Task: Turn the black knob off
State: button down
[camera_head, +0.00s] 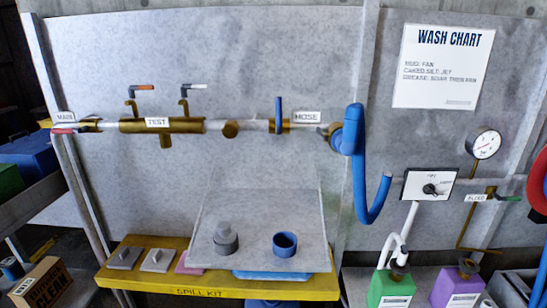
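The black knob (430,189) sits on a white-faced control plate (415,184) with a dark border, on the grey wall panel at the right. The plate carries small print around the knob that is too small to read surely, and I cannot tell which mark the knob points to. Nothing touches the knob. My gripper is not in view.
Left of the plate hangs a blue hose (374,205); right are a gauge (486,144) and green-handled valve (508,198). Below stand a green jug (391,287) and purple jug (459,288). A yellow shelf (216,285) is at lower left. Space before the knob looks clear.

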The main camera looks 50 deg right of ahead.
aim_at(429, 189)
jog(key=z, duration=2.1)
